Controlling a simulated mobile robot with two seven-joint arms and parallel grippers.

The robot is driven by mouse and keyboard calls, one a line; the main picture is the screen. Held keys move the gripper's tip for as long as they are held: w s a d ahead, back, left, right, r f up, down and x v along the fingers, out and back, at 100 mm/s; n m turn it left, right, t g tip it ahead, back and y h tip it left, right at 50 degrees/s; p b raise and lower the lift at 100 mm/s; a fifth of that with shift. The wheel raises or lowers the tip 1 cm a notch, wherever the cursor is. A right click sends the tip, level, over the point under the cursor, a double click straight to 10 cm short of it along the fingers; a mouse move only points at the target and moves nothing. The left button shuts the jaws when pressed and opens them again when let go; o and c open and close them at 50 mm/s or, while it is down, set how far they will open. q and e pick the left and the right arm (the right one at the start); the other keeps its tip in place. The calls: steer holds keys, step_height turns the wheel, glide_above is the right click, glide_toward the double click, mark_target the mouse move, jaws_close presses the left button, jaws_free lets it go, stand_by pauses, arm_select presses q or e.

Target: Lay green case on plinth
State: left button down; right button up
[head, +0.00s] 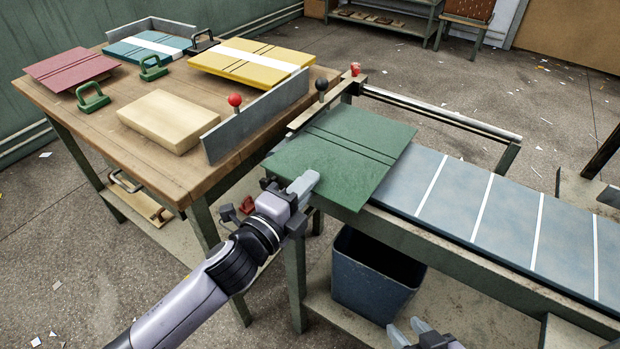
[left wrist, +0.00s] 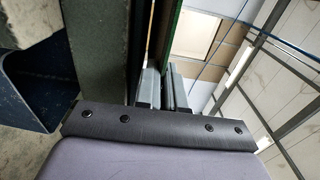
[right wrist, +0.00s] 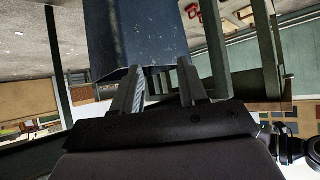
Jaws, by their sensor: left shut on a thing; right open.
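The green case (head: 340,152), a flat open cover with two dark spine lines, is at the left end of the feeder bench. Its near left edge overhangs the bench end. My left gripper (head: 302,187) is shut on that near edge; the left wrist view shows the case edge-on (left wrist: 172,38) at the fingers (left wrist: 160,88). I cannot tell whether the case touches the bench surface. A pale block, apparently the plinth (head: 163,120), lies bare on the wooden table. My right gripper (head: 425,332) is open and empty low in front of the bench, also in the right wrist view (right wrist: 160,85).
A grey upright fence (head: 255,120) with a red knob (head: 235,100) stands between plinth and case. Yellow (head: 250,62), teal (head: 150,48) and red (head: 72,68) cases and green-handled tools (head: 92,97) lie around the plinth. A blue bin (head: 372,275) stands under the bench.

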arm_select(q)
steer(key=s+a+r+p, duration=0.5)
steer(key=s+a, duration=0.2)
steer(key=s, duration=0.3)
steer(key=shift+a+p, duration=0.25)
steer(key=shift+p, duration=0.05)
steer(key=shift+s, duration=0.2)
